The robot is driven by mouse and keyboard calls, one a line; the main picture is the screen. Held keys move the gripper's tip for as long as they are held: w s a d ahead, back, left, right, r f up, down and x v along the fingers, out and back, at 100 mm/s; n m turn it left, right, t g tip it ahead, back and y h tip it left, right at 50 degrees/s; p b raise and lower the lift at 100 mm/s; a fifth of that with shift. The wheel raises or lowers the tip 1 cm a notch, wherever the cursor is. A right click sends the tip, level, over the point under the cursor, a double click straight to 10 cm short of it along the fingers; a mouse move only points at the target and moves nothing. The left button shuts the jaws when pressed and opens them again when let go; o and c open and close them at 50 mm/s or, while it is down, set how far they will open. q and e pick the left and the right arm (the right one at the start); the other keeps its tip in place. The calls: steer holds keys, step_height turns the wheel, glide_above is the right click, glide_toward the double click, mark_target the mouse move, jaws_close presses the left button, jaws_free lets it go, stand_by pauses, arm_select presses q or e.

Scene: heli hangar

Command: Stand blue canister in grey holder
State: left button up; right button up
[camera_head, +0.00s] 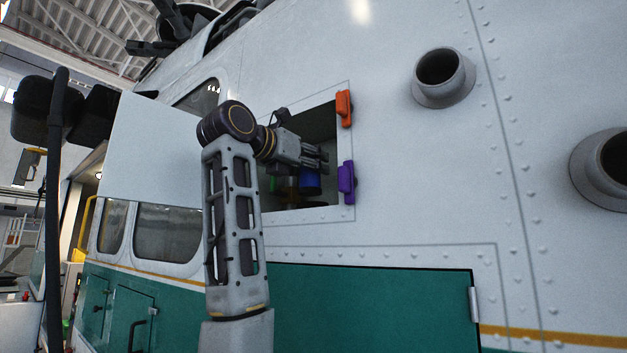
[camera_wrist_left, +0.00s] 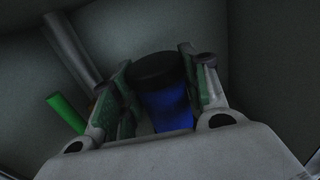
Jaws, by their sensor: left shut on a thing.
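The blue canister (camera_head: 310,184) is inside the square opening in the helicopter's side. It also shows in the left wrist view (camera_wrist_left: 168,108), with a black cap and a blue body. My left gripper (camera_head: 316,160) reaches into the opening and is shut on the canister, whose body sits between the two fingers (camera_wrist_left: 157,85). The canister looks roughly upright in the head view. I cannot make out the grey holder for sure; the inside of the opening is dark and partly hidden by my gripper. My right gripper is not in view.
The opening's frame (camera_head: 346,213) is tight around my wrist. An orange latch (camera_head: 344,108) and a purple latch (camera_head: 346,183) stand on its right edge. Inside, a grey tube (camera_wrist_left: 72,48) and a green rod (camera_wrist_left: 65,113) are left of the gripper.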

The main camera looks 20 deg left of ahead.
mark_target(314, 181)
arm_select(q)
steer(key=shift+w, duration=0.1)
steer(key=shift+w+d+p, duration=0.2)
steer(key=shift+w+p, duration=0.1)
steer(key=shift+w, duration=0.25)
steer(key=shift+w+f, duration=0.1)
steer(key=shift+f+p, duration=0.3)
steer(key=shift+f, duration=1.35)
steer(key=shift+f, duration=0.2)
steer(key=o, duration=1.1)
steer(key=shift+r, duration=0.15)
